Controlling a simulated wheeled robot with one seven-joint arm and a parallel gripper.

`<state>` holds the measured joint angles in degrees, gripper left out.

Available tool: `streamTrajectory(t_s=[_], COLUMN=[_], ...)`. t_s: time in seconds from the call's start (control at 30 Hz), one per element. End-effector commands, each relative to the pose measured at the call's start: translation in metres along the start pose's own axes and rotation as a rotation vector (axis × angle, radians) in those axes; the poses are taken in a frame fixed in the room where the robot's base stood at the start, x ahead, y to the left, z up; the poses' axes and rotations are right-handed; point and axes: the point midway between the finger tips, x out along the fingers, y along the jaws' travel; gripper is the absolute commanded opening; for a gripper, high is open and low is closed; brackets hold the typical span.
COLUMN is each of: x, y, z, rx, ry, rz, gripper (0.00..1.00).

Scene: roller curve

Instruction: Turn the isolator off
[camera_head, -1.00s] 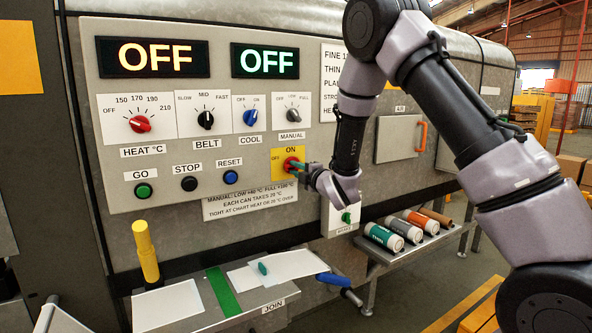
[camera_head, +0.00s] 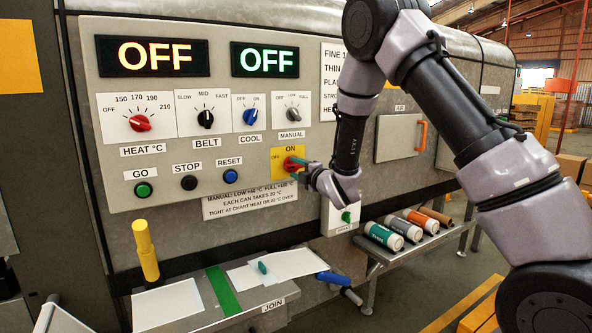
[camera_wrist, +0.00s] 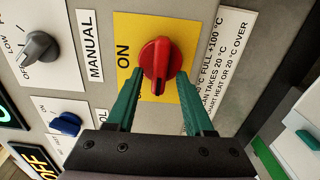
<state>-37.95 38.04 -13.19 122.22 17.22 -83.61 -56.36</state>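The isolator is a red rotary knob (camera_head: 291,164) on a yellow plate (camera_head: 276,168) on the grey control panel. ON is marked above it and OFF to its left. In the wrist view the red knob (camera_wrist: 158,60) is seen close up, its dark-slotted end pointing down, toward the partly hidden OFF mark. My gripper (camera_wrist: 160,78) has its two teal fingers spread, one on either side of the knob's lower part. A gap shows between each finger and the knob's narrow bar. Contact with the knob's round rim cannot be told. My gripper (camera_head: 301,168) comes in from the right.
Both displays (camera_head: 152,52) (camera_head: 264,60) read OFF. The manual dial (camera_head: 292,114) and blue cool dial (camera_head: 251,116) sit above the isolator; the blue reset button (camera_head: 231,177) is at left. A green brake switch (camera_head: 346,216) and a shelf with several rolls (camera_head: 383,236) lie below right.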

Motion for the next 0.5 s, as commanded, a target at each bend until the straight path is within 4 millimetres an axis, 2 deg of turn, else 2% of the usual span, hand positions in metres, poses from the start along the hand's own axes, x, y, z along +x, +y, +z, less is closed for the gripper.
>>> streamTrajectory(t_s=[0.17,0.5], x=[-0.013,-0.080], y=[0.000,0.000], z=[0.001,0.000], rx=[0.001,0.001], ry=[-0.001,-0.001], rz=[0.000,-0.002], gripper=[0.53,0.53])
